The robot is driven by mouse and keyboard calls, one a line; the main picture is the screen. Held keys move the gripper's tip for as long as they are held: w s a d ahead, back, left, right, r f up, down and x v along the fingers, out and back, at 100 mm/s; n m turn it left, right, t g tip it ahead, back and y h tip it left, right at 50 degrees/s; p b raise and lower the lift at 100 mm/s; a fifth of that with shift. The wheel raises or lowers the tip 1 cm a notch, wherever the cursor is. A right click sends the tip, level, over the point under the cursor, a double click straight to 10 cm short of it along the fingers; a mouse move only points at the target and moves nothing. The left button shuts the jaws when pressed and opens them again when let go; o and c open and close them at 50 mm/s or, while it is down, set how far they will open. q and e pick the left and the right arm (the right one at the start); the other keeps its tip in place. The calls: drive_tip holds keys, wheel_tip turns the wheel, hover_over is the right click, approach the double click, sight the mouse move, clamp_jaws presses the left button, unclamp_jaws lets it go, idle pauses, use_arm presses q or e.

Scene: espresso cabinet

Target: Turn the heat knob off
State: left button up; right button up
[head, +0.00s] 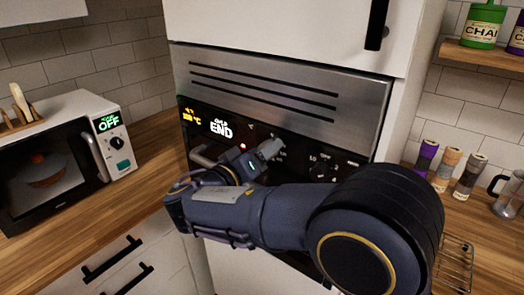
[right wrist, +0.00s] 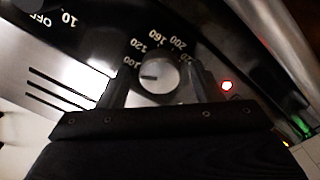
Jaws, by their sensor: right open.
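The heat knob (right wrist: 158,74) is a round silver dial ringed by numbers such as 100, 120, 160 and 200 on the black oven panel. Its dark pointer mark points left in the right wrist view, near the 100 side. My right gripper (right wrist: 162,88) is open, with one finger on each side of the knob; I cannot tell whether they touch it. In the head view my right gripper (head: 254,160) is at the oven panel and hides much of the knob area. My left gripper is not in view.
The oven display (head: 216,128) reads END, with a red light (head: 242,146) beside the knob. A second dark knob (head: 322,169) is to the right. A microwave (head: 60,165) stands left, showing OFF. Spice jars (head: 446,168) and a moka pot (head: 508,194) stand right.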

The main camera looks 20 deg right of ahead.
drive_tip(key=c, duration=1)
drive_tip(key=shift+n, duration=0.3)
drive_tip(key=shift+n+p, duration=1.65)
drive_tip(key=shift+n, duration=3.95)
drive_tip(key=shift+f, duration=0.1)
